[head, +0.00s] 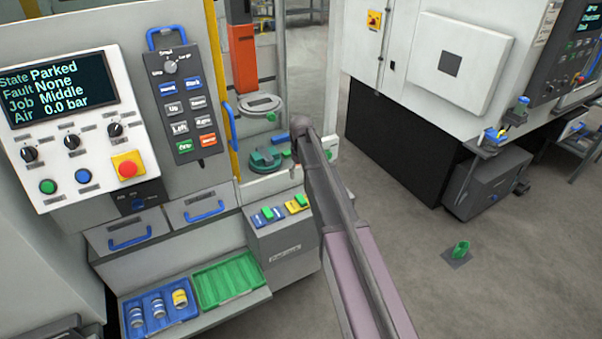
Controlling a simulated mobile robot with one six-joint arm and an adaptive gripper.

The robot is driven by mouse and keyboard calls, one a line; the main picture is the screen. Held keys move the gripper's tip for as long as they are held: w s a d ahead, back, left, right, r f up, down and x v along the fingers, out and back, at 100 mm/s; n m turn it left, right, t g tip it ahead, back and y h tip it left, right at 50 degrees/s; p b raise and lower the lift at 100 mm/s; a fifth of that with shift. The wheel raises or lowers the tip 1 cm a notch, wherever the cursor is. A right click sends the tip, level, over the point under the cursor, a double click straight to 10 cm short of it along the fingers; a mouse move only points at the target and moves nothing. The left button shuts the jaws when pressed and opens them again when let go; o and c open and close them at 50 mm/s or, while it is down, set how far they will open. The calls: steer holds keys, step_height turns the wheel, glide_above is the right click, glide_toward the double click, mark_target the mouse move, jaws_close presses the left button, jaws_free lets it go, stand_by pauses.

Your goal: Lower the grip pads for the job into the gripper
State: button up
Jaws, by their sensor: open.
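A grey block with a label (285,249) stands below the loader bay and holds small pads in its top: blue ones (259,220) on the left and yellow ones (292,209) on the right, with green pieces among them. Which are the grip pads for the job I cannot tell. The display (58,88) reads Parked, Fault None, Job Middle, Air 0.0 bar. A dark green round fixture (265,160) sits in the bay, with a grey round plate (262,104) behind it. My arm reaches up beside the bay; I cannot make out my gripper at its far end.
A blue tray (127,321) with several small cylinders and an empty green tray (228,281) lie on the low shelf at left. A pendant (180,100) hangs on the panel. A green piece (461,248) rests on the floor at right, amid free floor.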

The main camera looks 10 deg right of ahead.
steer(key=shift+r+p, duration=2.6)
steer(key=shift+r, duration=0.35)
steer(key=shift+s, duration=0.1)
steer(key=s+f+m+b, duration=0.1)
steer(key=s+f+b, duration=0.1)
steer(key=s, duration=1.2)
steer(key=s+f+m+b, duration=0.2)
steer(key=s+f+b, duration=0.1)
steer(key=s, duration=1.2)
steer(key=shift+m, duration=0.3)
steer(key=shift+f, duration=0.1)
steer(key=shift+o, duration=1.4)
steer(key=shift+w, duration=0.2)
steer(key=w+f+m+b, duration=0.1)
steer(key=w+m, duration=1.3)
steer(key=w, duration=1.5)
steer(key=shift+d, duration=0.45)
steer(key=shift+f+b, duration=0.2)
steer(key=shift+b, duration=0.1)
